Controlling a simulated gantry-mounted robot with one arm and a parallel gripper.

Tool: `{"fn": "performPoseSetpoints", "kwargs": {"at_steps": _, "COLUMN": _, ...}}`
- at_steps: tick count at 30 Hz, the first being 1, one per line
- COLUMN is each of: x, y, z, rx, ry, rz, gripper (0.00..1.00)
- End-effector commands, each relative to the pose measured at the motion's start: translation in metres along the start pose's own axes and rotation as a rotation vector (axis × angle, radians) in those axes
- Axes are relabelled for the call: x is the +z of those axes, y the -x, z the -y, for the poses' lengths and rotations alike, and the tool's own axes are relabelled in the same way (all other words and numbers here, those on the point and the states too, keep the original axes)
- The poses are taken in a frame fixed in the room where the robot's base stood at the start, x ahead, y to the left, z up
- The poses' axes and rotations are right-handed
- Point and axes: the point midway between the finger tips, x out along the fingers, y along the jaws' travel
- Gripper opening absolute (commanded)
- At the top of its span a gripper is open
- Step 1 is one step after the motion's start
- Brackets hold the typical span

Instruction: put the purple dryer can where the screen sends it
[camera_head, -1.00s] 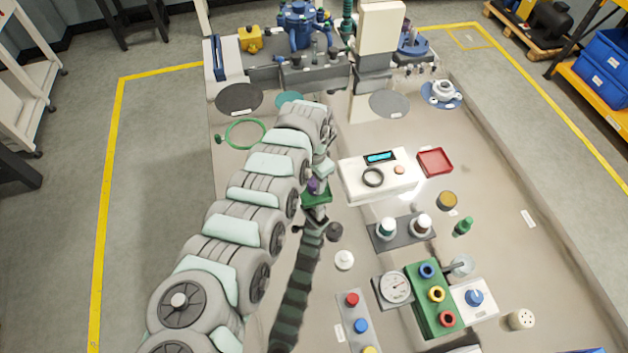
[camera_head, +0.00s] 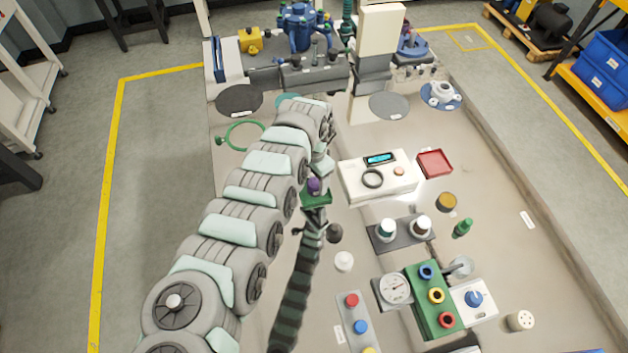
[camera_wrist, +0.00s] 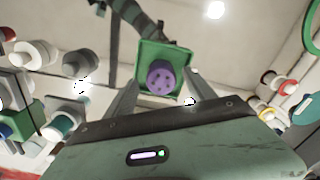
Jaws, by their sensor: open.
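The purple dryer can (camera_head: 314,186) sits upright in a small green tray (camera_head: 318,201) left of the table's middle. In the wrist view the can (camera_wrist: 161,76), with dark holes in its top, lies inside the green tray (camera_wrist: 178,55). My gripper (camera_head: 321,172) is just above it. In the wrist view my gripper (camera_wrist: 160,95) is open, its fingers spread to either side of the can, with no visible hold on it. The screen (camera_head: 380,158) is a small cyan display on a white box; its text is too small to read.
A red tray (camera_head: 434,162) lies right of the white box (camera_head: 352,184). A dark disc (camera_head: 239,98), a grey disc (camera_head: 389,104) and a green ring (camera_head: 245,134) lie toward the back. A black knob (camera_head: 335,233) and white piece (camera_head: 344,261) stand near the green tray.

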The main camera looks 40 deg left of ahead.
Motion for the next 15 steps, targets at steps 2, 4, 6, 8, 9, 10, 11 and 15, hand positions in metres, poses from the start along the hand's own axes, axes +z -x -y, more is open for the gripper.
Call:
{"fn": "performPoseSetpoints", "kwargs": {"at_steps": 2, "x": 0.000, "y": 0.020, "z": 0.002, "rx": -0.005, "ry": 0.000, "rz": -0.002, "gripper": 0.64}}
{"fn": "performPoseSetpoints", "kwargs": {"at_steps": 4, "x": 0.000, "y": 0.035, "z": 0.004, "rx": -0.008, "ry": 0.000, "rz": -0.003, "gripper": 0.64}}
{"fn": "performPoseSetpoints", "kwargs": {"at_steps": 6, "x": -0.001, "y": 0.051, "z": 0.003, "rx": -0.007, "ry": -0.001, "rz": -0.004, "gripper": 0.64}}
{"fn": "performPoseSetpoints", "kwargs": {"at_steps": 8, "x": 0.000, "y": 0.063, "z": 0.003, "rx": -0.006, "ry": 0.001, "rz": -0.003, "gripper": 0.64}}
{"fn": "performPoseSetpoints", "kwargs": {"at_steps": 9, "x": 0.000, "y": 0.071, "z": 0.002, "rx": -0.005, "ry": 0.000, "rz": -0.002, "gripper": 0.64}}
{"fn": "performPoseSetpoints", "kwargs": {"at_steps": 10, "x": 0.000, "y": 0.076, "z": 0.002, "rx": -0.005, "ry": -0.001, "rz": -0.001, "gripper": 0.64}}
{"fn": "performPoseSetpoints", "kwargs": {"at_steps": 11, "x": 0.000, "y": 0.082, "z": 0.002, "rx": -0.005, "ry": -0.001, "rz": -0.001, "gripper": 0.64}}
{"fn": "performPoseSetpoints", "kwargs": {"at_steps": 15, "x": -0.001, "y": 0.101, "z": 0.002, "rx": -0.006, "ry": -0.001, "rz": -0.004, "gripper": 0.64}}
